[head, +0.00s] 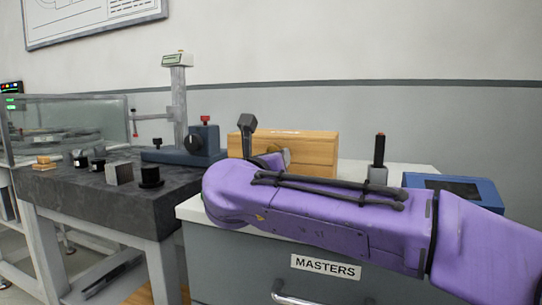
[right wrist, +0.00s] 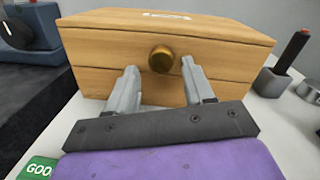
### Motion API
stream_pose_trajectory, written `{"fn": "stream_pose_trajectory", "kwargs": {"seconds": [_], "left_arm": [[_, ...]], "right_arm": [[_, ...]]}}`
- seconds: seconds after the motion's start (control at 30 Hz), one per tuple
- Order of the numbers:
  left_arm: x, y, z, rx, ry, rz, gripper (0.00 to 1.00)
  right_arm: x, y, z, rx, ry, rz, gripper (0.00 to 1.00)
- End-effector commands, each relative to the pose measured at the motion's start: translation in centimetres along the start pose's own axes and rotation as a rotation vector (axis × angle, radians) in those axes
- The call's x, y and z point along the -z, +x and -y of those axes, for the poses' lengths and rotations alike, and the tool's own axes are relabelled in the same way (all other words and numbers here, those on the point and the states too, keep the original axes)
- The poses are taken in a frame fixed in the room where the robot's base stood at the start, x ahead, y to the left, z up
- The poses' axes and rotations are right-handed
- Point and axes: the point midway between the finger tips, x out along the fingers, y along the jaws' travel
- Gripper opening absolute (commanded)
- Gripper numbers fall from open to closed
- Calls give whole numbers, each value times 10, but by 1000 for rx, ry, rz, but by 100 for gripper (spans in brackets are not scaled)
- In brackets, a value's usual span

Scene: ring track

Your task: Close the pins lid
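A light wooden box (right wrist: 110,85) with a brass knob (right wrist: 161,59) on its front stands on the white cabinet top. Its lid (right wrist: 110,30) looks down on the body, with a thin seam across the front and no visible gap. A small white label, unreadable, is on top. The box also shows in the head view (head: 310,150), partly behind my right arm. My right gripper (right wrist: 159,66) is open, its two fingers apart on either side of the knob, close to the box front. In the head view, my arm mostly hides its fingers. My left gripper is not in view.
The white top belongs to a grey cabinet labelled MASTERS (head: 325,267). A blue device (head: 455,187) and a dark-handled tool in a grey holder (head: 378,175) stand right of the box. A dark stone table (head: 80,190) with gauges and blocks is at left.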

Motion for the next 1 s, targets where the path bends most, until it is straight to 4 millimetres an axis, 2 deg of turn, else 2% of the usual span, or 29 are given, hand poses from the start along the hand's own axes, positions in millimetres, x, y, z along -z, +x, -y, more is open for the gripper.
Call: {"fn": "stream_pose_trajectory", "kwargs": {"seconds": [0.27, 0.37, 0.6, 0.7, 0.83, 1.0], "left_arm": [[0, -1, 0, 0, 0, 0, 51], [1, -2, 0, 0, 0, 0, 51], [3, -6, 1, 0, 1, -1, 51], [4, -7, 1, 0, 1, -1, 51], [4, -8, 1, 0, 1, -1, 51], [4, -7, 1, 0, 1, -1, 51]], "right_arm": [[-5, -6, 1, -1, 1, 9, 52], [-6, -23, 1, -2, -1, 10, 52], [-5, -80, 1, -1, 0, 9, 52], [-4, -96, 1, -1, 0, 7, 52], [-3, -106, 1, 0, 1, 6, 52], [-2, -107, 1, 0, 2, 6, 52]]}}
